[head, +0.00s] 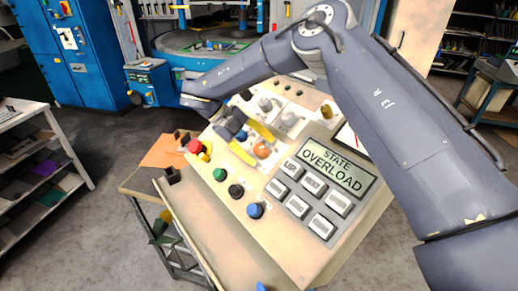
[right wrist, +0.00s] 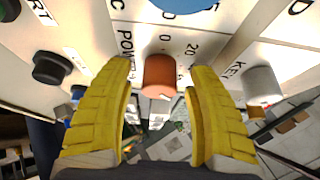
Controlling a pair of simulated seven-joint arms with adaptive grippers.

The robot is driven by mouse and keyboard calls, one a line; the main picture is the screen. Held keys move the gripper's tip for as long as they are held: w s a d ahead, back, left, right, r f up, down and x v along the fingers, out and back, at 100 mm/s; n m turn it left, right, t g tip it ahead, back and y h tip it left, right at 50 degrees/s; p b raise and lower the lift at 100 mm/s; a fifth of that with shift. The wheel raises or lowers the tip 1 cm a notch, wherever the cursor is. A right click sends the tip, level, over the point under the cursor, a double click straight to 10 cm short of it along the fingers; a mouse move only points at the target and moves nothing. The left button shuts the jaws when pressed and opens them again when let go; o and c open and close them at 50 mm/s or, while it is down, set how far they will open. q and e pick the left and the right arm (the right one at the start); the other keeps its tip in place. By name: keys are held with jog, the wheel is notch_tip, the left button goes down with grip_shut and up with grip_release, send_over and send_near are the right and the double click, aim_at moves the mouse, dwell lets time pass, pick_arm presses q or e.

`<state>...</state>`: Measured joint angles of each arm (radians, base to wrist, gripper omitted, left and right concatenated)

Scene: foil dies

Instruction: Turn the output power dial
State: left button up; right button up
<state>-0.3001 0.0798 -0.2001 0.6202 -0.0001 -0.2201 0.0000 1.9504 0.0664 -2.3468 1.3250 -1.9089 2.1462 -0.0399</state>
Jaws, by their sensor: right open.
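The output power dial is an orange knob (head: 262,150) on the sloped control panel. In the right wrist view the orange dial (right wrist: 160,72) sits beside lettering that begins "POW" and scale marks 0 and 20. My right gripper (head: 265,150) is open, with its yellow fingers reaching down to the panel around the dial. In the right wrist view one finger of the gripper (right wrist: 160,82) stands on each side of the dial, with a visible gap on both sides. My left gripper is not in view.
The panel's display (head: 335,170) reads "STATE OVERLOAD", with several grey buttons below it. A red button (head: 195,146), green (head: 220,174), black (head: 236,191) and blue (head: 255,210) buttons stand nearby. A grey key knob (right wrist: 263,86) is close to the right finger in the wrist view.

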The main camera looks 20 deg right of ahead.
jog(key=v, duration=1.2)
dwell(0.3)
